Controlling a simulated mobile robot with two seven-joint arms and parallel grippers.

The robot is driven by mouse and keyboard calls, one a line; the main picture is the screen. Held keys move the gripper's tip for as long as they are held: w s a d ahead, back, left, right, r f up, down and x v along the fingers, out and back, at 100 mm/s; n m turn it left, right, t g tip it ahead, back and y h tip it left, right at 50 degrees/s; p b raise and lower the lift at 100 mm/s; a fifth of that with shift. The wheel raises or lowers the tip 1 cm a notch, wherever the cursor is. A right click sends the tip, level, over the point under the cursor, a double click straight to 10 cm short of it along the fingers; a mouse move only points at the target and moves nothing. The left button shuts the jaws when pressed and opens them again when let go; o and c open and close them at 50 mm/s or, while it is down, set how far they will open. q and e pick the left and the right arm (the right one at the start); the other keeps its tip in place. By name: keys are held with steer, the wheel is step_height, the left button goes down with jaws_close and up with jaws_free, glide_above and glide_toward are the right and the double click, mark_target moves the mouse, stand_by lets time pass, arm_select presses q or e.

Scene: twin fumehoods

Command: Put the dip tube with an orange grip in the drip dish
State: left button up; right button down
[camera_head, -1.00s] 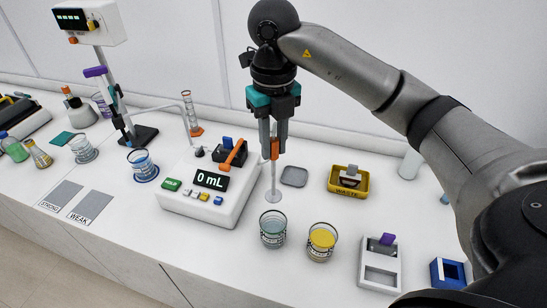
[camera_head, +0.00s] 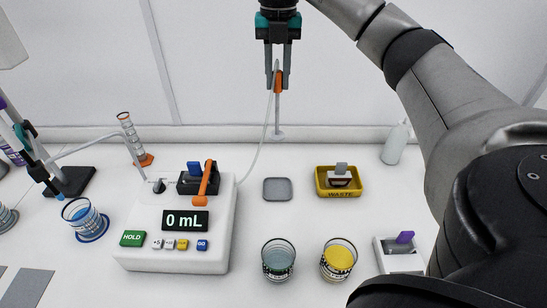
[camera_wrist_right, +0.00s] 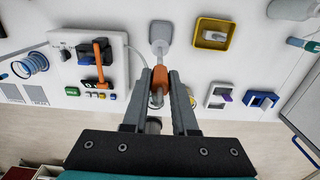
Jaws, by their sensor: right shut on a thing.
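My right gripper (camera_head: 277,75) is shut on the orange grip of the dip tube (camera_head: 278,110), which hangs upright and clear of the bench. A thin pale hose runs from the tube to the white pump. A small grey square dish (camera_head: 277,190), which looks like the drip dish, lies empty on the bench. In the head view the tube's foot shows above the dish in the picture. In the right wrist view the orange grip (camera_wrist_right: 159,76) is between the fingers, and the tube's foot overlaps the dish. My left gripper is not in view.
The white pump (camera_head: 145,255) reading 0 mL stands left of the dish. A yellow waste tray (camera_head: 338,192) is to its right. A beaker of bluish liquid (camera_head: 278,260) and one of yellow liquid (camera_head: 338,260) stand in front.

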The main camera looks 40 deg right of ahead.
steer(key=b, duration=0.3)
glide_above(278, 135)
step_height(278, 135, down, 6)
steer(key=shift+s+f, duration=0.1)
step_height(278, 135, down, 8)
steer(key=shift+d+f, duration=0.1)
steer(key=shift+f, duration=0.55)
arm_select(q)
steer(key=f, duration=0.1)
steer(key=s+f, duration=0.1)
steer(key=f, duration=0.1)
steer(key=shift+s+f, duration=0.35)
arm_select(e)
step_height(278, 135, down, 4)
steer(key=shift+r, duration=0.1)
steer(key=shift+f, duration=0.2)
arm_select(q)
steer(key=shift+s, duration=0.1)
arm_select(e)
steer(key=c, duration=0.7)
jaws_free()
